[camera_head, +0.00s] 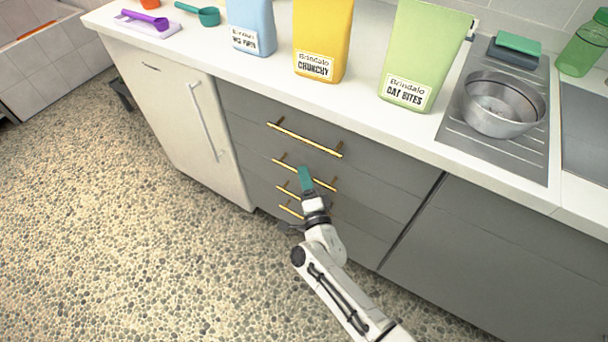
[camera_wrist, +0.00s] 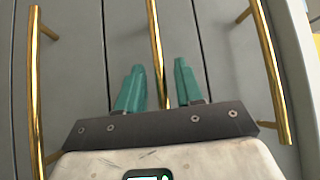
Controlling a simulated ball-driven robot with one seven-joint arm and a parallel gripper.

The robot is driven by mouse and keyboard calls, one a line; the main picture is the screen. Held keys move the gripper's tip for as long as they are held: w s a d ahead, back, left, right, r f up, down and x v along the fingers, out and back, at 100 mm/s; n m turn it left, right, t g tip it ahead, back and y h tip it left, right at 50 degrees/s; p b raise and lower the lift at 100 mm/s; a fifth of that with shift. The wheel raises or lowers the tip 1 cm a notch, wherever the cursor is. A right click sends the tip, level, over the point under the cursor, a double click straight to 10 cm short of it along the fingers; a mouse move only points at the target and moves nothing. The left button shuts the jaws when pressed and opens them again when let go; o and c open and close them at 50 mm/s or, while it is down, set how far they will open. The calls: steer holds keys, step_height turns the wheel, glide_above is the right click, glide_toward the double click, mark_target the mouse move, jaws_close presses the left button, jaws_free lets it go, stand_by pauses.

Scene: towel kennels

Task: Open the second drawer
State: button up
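The grey cabinet has several stacked drawers with gold bar handles. The second drawer's handle (camera_head: 326,184) is partly hidden behind my gripper in the head view. It is the middle gold bar (camera_wrist: 154,35) in the wrist view. My gripper (camera_head: 305,172) has teal fingers and reaches to this handle. In the wrist view my gripper (camera_wrist: 159,68) is open, with the bar running between the two fingers and gaps visible on both sides. The drawer fronts look flush and shut.
The top drawer's handle (camera_head: 304,138) and the third handle (camera_head: 286,191) lie close on either side. The counter above holds a blue bag (camera_head: 251,20), yellow bag (camera_head: 322,30), green bag (camera_head: 424,50) and steel bowl (camera_head: 503,105). The pebbled floor (camera_head: 130,230) is clear at left.

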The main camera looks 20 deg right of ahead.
steer(key=shift+w+d+r, duration=0.1)
steer(key=shift+w, duration=0.55)
steer(key=shift+c, duration=0.4)
jaws_close()
